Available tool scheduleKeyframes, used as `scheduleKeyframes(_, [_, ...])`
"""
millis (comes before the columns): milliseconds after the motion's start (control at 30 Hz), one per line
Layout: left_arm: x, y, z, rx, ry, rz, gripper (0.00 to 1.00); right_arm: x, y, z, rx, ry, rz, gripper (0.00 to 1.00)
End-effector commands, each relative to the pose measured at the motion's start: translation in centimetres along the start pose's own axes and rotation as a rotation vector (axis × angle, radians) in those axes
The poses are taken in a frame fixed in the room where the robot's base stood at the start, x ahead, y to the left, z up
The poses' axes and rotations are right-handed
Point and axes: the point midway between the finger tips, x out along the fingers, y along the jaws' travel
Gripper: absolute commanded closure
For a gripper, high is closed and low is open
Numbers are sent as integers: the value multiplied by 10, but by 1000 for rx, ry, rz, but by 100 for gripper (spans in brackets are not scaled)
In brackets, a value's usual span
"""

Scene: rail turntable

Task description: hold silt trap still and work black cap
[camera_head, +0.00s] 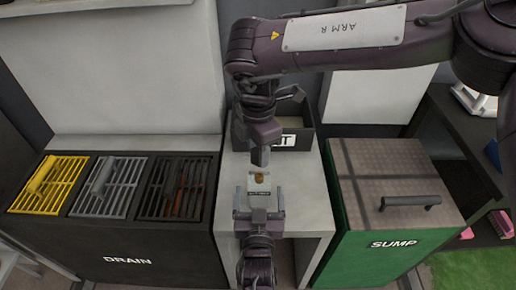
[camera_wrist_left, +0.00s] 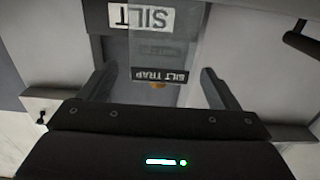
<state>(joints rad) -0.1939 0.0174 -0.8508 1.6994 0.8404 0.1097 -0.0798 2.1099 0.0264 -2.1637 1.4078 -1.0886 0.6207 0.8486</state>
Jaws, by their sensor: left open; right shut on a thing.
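The silt trap (camera_head: 259,187) is a small clear box with a dark label and something orange low in it. It stands on the grey counter in the middle, and its labelled face also shows in the left wrist view (camera_wrist_left: 160,50). My left gripper (camera_head: 259,214) is open, its fingers on either side of the trap's near end; the wrist view shows gaps beside the trap. My right gripper (camera_head: 261,158) comes down from above and is shut at the top of the trap, on what appears to be the black cap. The cap itself is hidden by the fingers.
A dark bin with a SILT label (camera_head: 285,141) stands behind the trap. At left is the black DRAIN cabinet (camera_head: 128,261) with yellow, grey and black grates. At right is the green SUMP box (camera_head: 378,260) with a handled lid (camera_head: 395,170).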

Motion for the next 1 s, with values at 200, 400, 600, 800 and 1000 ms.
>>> scheduleKeyframes(200, [29, 0, 0, 1, 1, 1, 16, 0, 0, 0, 0, 0, 0, 86])
scheduleKeyframes(400, [41, 0, 0, 0, -1, 0, 16, 0, 0, 0, 0, 0, 0, 86])
scheduleKeyframes(600, [44, 0, 0, 0, -1, 1, 16, 0, 0, 0, 0, 0, 0, 86])
scheduleKeyframes(800, [44, 0, 0, 0, -1, 1, 24, 0, 0, 0, 0, 0, 0, 86])
scheduleKeyframes(1000, [43, 0, 0, 0, -1, 1, 50, 0, 0, 0, 0, 0, 0, 86])
